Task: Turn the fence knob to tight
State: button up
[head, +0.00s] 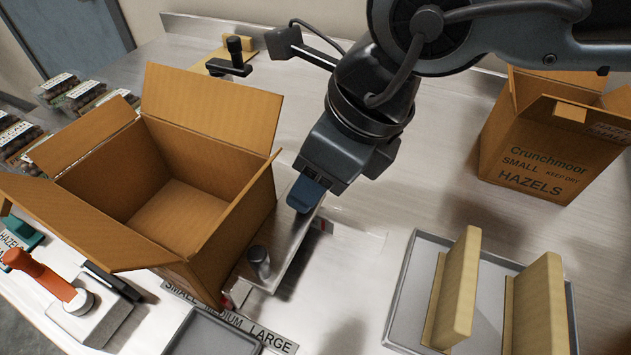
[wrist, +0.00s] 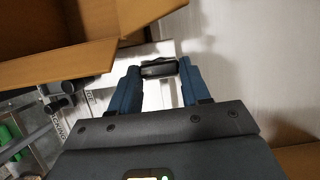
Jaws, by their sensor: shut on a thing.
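My gripper (head: 304,196) points down at the right edge of the open carton, over the metal fixture (head: 292,252). In the wrist view, its two blue fingers (wrist: 158,72) are closed on a small black piece (wrist: 158,68), which looks like the fence knob. The fingers hide this piece in the head view, and I cannot read its turned position. A dark upright cylinder (head: 258,262) stands on the fixture, apart from the gripper. A SMALL MEDIUM LARGE scale (head: 230,318) runs along the fixture's front.
The open carton (head: 215,165) stands close at the gripper's left. A red-handled device (head: 75,300) is at the front left. A grey tray (head: 400,310) with tan upright pieces is at the front right. A Crunchmoor carton (head: 540,150) stands at the back right. Bare table lies between them.

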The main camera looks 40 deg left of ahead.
dwell(0.3)
jog(key=o, duration=1.1)
jog(key=shift+c, duration=0.2)
jog(key=shift+r, duration=0.1)
jog(key=v, duration=0.7)
jog(key=shift+r, duration=0.25)
jog(key=shift+d, duration=0.2)
